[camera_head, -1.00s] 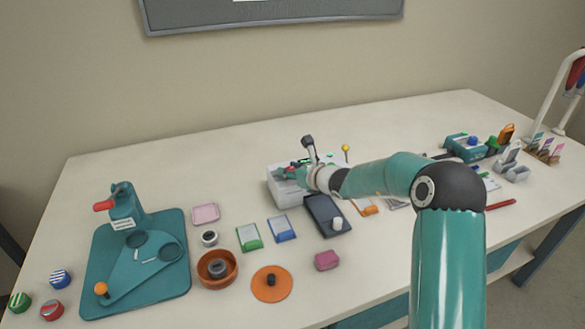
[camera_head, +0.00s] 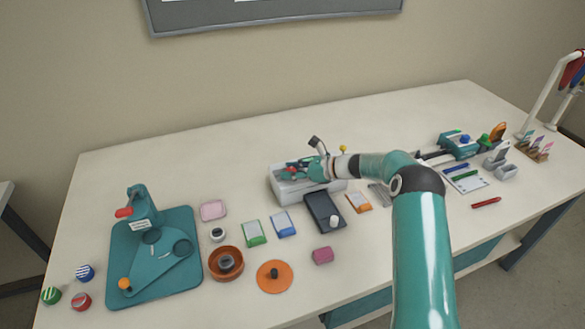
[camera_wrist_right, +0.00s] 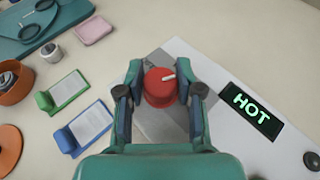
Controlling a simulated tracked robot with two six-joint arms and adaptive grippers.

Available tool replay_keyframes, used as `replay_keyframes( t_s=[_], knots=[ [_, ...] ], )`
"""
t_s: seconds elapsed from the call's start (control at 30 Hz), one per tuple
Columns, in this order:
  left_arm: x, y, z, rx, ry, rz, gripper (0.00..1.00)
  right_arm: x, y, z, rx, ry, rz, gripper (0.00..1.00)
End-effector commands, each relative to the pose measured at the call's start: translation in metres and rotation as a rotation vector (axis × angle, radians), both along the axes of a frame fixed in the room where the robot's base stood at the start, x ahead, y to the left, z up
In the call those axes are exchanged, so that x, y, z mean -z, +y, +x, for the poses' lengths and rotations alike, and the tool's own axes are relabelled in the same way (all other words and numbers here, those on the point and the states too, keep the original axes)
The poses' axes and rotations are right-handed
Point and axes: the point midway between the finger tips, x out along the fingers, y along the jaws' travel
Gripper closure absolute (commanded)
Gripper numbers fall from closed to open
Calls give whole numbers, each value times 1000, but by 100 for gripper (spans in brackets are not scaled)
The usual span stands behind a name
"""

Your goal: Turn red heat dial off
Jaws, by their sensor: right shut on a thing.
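The red heat dial (camera_wrist_right: 159,88) sits on the white laminator (camera_wrist_right: 220,72), with a white pointer mark aimed right in the right wrist view. A black display (camera_wrist_right: 252,110) beside it reads "HOT" in green. My right gripper (camera_wrist_right: 160,80) is shut on the dial, one finger on each side of it. In the head view the right gripper (camera_head: 294,168) is over the white laminator (camera_head: 287,192), and the dial is hard to make out there. My left gripper is not in view.
Left of the laminator are green and blue holders (camera_head: 254,234), an orange bowl (camera_head: 225,264) and a teal press (camera_head: 150,250). A dark phone-like slab (camera_head: 323,212) lies just in front. The table behind the laminator is mostly clear.

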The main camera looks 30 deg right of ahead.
Motion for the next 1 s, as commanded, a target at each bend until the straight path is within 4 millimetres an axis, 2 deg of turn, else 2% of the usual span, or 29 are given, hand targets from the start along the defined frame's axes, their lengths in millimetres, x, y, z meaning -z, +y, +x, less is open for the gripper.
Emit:
replay_keyframes(
  t_s=[0.53,0.57,0.7,1.0],
  knots=[
    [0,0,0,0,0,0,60,-1,0,0,-39,-2,0,99],
    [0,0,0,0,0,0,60,-1,0,0,-39,-2,1,62],
    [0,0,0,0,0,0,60,-1,0,0,-38,-2,1,39],
    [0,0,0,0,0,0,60,-1,-1,-1,-37,-1,0,39]
  ],
)
